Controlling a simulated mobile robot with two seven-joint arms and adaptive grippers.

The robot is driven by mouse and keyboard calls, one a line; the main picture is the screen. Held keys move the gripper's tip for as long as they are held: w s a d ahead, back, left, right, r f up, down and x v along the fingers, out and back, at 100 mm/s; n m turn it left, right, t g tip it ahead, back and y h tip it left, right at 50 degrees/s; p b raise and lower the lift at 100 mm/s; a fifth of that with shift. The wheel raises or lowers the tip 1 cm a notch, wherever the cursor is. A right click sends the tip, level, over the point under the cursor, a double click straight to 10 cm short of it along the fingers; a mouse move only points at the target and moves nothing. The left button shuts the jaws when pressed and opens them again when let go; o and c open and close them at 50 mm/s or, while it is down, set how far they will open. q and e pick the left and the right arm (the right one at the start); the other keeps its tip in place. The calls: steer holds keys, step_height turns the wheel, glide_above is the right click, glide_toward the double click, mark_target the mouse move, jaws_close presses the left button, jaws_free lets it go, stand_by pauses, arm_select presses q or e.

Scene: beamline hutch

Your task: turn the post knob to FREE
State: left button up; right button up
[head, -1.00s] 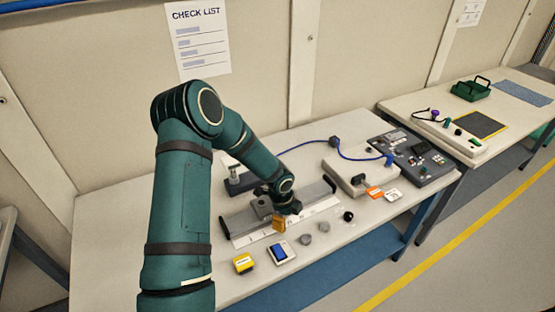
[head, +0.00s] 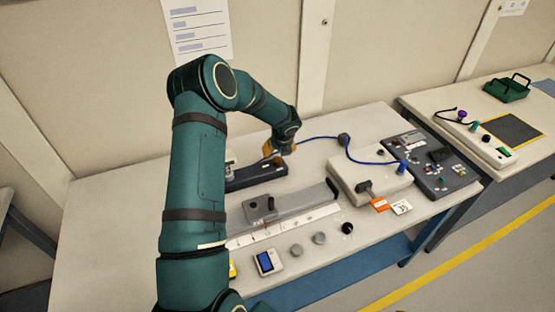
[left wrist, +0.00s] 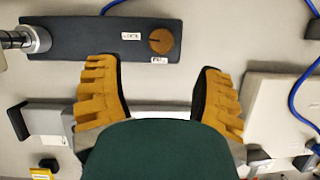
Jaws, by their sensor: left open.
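The post knob (left wrist: 161,41) is a round orange-brown dial near the right end of a dark base block (left wrist: 90,40). Two small white labels lie by it, one to its left (left wrist: 129,33) and one below it (left wrist: 159,60); the print is too small to read surely, and so is the knob's setting. A metal post (left wrist: 35,39) stands at the block's left end. My left gripper (left wrist: 158,72) is open and empty, its orange fingers apart, below the knob in the wrist view.
A grey rail fixture (head: 290,203) with a white scale strip lies in front of the block. A pale box (head: 365,175) with a blue cable (head: 352,156) and a dark panel (head: 440,165) are to the right. Small pucks and a meter (head: 268,262) lie at the front.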

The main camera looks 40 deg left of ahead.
mark_target(277, 159)
arm_select(q)
steer(key=x, duration=0.9)
jaws_close()
